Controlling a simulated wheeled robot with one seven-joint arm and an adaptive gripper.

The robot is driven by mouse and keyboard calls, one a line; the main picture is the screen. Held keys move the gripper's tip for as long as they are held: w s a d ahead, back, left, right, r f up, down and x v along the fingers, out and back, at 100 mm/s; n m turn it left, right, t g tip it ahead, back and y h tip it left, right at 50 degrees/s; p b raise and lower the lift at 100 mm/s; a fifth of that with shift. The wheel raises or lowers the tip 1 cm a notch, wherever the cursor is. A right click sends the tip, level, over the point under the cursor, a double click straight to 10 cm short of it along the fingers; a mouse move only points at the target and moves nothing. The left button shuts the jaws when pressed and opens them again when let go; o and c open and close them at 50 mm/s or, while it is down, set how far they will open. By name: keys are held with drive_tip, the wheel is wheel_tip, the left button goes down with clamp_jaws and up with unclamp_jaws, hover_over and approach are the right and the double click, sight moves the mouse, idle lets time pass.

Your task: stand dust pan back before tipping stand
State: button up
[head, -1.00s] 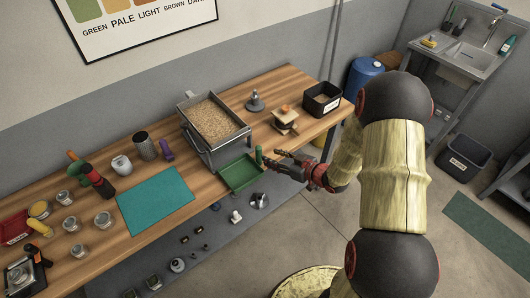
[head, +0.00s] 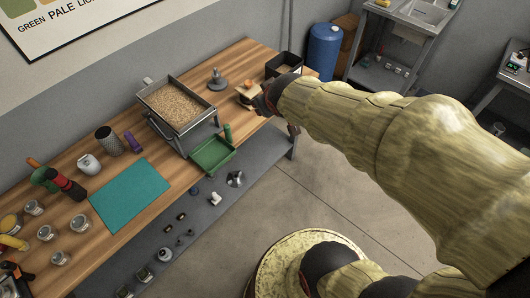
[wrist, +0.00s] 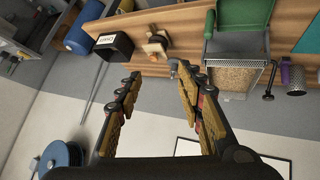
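The green dust pan (head: 213,155) is at the bench's front edge, just in front of the tipping stand, with its open tray face up. Its short green handle (head: 227,132) sticks up on the right. The metal tipping stand (head: 186,128) carries a tray of pale beans. In the wrist view, the dust pan (wrist: 243,14) is at the top right beside the bean tray (wrist: 234,78). My gripper (wrist: 155,75) is open, with nothing between its fingers. In the head view it is mostly hidden by my arm, right of the dust pan and close to the wooden piece.
A small wooden piece (head: 246,95) and a black bin (head: 281,67) stand on the bench's right end, near my gripper. A grey weighted object (head: 216,81) stands behind. A teal mat (head: 130,192) lies left of the stand. A blue barrel (head: 324,50) stands beyond the bench.

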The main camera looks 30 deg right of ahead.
drive_tip(key=s+a+r+g+y, duration=0.1)
drive_tip(key=s+a+r, duration=0.1)
drive_tip(key=s+a, duration=0.3)
drive_tip(key=s+a+r+g+y, duration=0.1)
drive_tip(key=s+a, duration=0.5)
drive_tip(key=s, duration=0.7)
drive_tip(key=shift+r+m+g+y, duration=0.4)
drive_tip(key=shift+g, duration=0.1)
